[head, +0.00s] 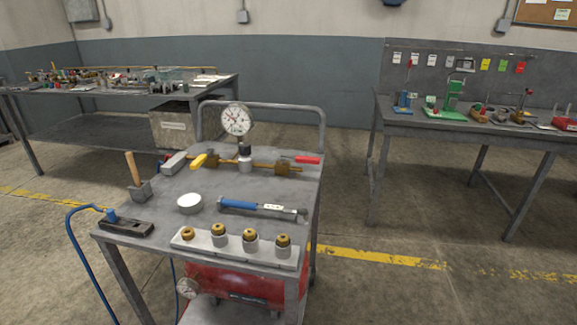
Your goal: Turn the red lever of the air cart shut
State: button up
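The air cart (240,182) stands in front of me with a grey top and a handle rail at its back. The red lever (308,160) is at the right end of a brass pipe near the back of the top. It lies roughly along the pipe, pointing right from a brass valve body (283,169). A yellow lever (199,160) sits at the pipe's left side. A round pressure gauge (235,120) rises from the pipe's middle; its needle is too small to read. My gripper is not in view.
On the cart top are a blue-handled tool (262,209), a white round lid (189,203), a block with brass fittings (236,247), a wooden-handled tool (134,172) and a black plane-like tool (125,226). A blue hose (75,245) hangs left. Benches stand behind left (110,97) and right (470,130).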

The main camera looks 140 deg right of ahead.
aim_at(301, 159)
jog(key=z, duration=5.35)
